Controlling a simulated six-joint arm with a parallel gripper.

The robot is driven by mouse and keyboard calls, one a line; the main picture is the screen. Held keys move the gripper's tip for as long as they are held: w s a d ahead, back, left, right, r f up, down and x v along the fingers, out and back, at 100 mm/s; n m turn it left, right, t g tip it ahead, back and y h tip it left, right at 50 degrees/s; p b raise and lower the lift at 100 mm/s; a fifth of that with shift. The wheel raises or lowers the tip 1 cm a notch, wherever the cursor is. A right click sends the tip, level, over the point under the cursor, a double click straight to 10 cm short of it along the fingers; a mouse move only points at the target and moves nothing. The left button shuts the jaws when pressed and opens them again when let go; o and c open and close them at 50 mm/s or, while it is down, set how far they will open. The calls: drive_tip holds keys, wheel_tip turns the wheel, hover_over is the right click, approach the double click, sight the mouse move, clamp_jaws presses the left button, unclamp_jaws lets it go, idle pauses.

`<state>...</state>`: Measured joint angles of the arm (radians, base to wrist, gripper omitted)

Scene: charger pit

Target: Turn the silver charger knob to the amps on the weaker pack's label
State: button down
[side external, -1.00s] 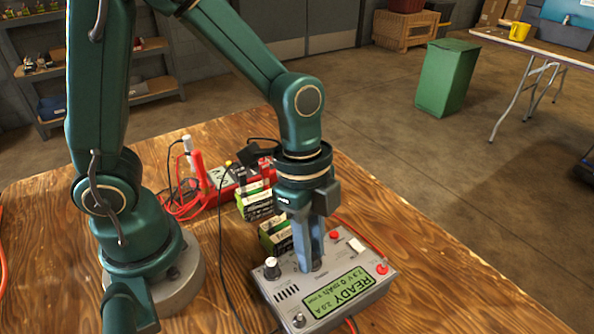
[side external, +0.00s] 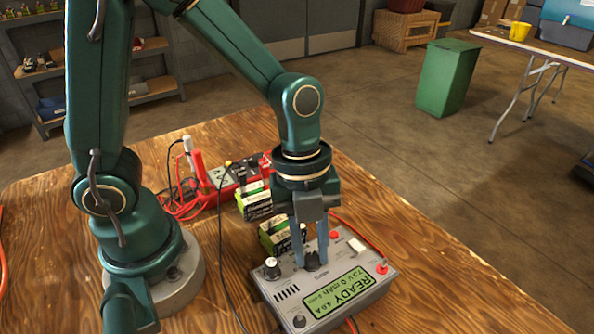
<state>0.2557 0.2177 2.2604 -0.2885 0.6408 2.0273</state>
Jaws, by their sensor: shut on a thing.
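The grey charger (side external: 335,296) sits at the table's front. Its green display reads READY, 7.3 V, 0 mAh and a current of four-point-something A, the decimal too blurred to be sure. My gripper (side external: 311,262) points straight down, its two fingers on either side of a knob (side external: 314,261) on the charger's top and shut on it. This knob looks dark and is partly hidden, so I cannot confirm silver. A black knob with a pale top (side external: 271,269) stands to its left. Two green-and-black packs, one (side external: 256,203) behind the other (side external: 273,236), lie behind the charger; their labels are unreadable.
A red meter or power strip (side external: 232,178) with red leads lies behind the packs. A black cable runs left of the charger. Another round knob or post (side external: 299,320) is at its near corner. The wooden table (side external: 430,300) is clear to the right.

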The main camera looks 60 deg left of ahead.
drive_tip(key=shift+m, duration=0.6)
drive_tip(key=c, duration=0.7)
unclamp_jaws()
drive_tip(key=shift+a+r, duration=0.25)
drive_tip(key=shift+r, duration=1.05)
drive_tip(key=shift+a+r, duration=0.2)
drive_tip(key=shift+r, duration=1.05)
